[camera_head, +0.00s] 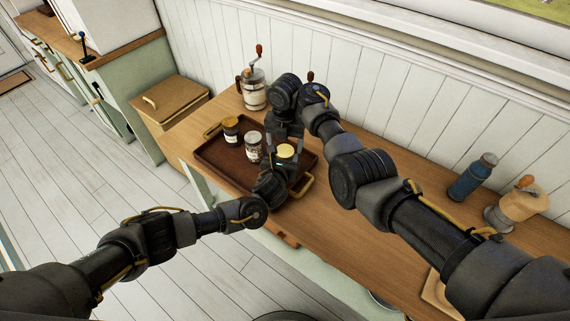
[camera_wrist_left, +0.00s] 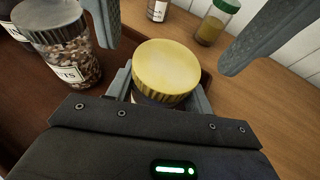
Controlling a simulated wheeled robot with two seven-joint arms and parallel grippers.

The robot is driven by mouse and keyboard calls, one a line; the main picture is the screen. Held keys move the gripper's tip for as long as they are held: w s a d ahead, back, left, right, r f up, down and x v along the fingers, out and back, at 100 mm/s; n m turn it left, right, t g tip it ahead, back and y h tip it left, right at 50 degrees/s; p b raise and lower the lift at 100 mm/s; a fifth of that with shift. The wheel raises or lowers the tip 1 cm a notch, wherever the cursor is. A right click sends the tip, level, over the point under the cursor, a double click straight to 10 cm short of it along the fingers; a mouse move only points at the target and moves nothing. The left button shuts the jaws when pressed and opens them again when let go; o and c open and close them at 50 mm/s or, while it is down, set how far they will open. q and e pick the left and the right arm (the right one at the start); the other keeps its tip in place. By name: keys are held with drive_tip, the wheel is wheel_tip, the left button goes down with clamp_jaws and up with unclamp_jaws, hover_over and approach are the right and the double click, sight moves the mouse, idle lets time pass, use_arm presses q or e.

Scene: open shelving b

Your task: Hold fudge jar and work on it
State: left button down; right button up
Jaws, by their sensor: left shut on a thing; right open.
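A jar with a yellow lid (camera_head: 285,151), taken as the fudge jar, is at the right part of the brown tray (camera_head: 220,157). Its lid (camera_wrist_left: 167,70) fills the middle of the left wrist view; its label is hidden. My left gripper (camera_wrist_left: 160,90) is shut on this jar below the lid. Whether the jar touches the tray I cannot tell. My right gripper (camera_wrist_left: 180,30) is open, its two dark fingers apart on either side above the lid, not touching it.
A nut jar (camera_head: 253,146) and a dark jar (camera_head: 231,129) stand in the tray to the left. A hand grinder (camera_head: 253,88) stands behind. A blue bottle (camera_head: 472,177) and a wooden mill (camera_head: 518,205) are at the right. A green-lidded jar (camera_wrist_left: 217,24) shows in the left wrist view.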

drive_tip(key=shift+f, duration=1.05)
drive_tip(key=shift+c, duration=0.4)
drive_tip(key=c, duration=0.9)
drive_tip(key=o, duration=1)
drive_tip(key=shift+r, duration=2.25)
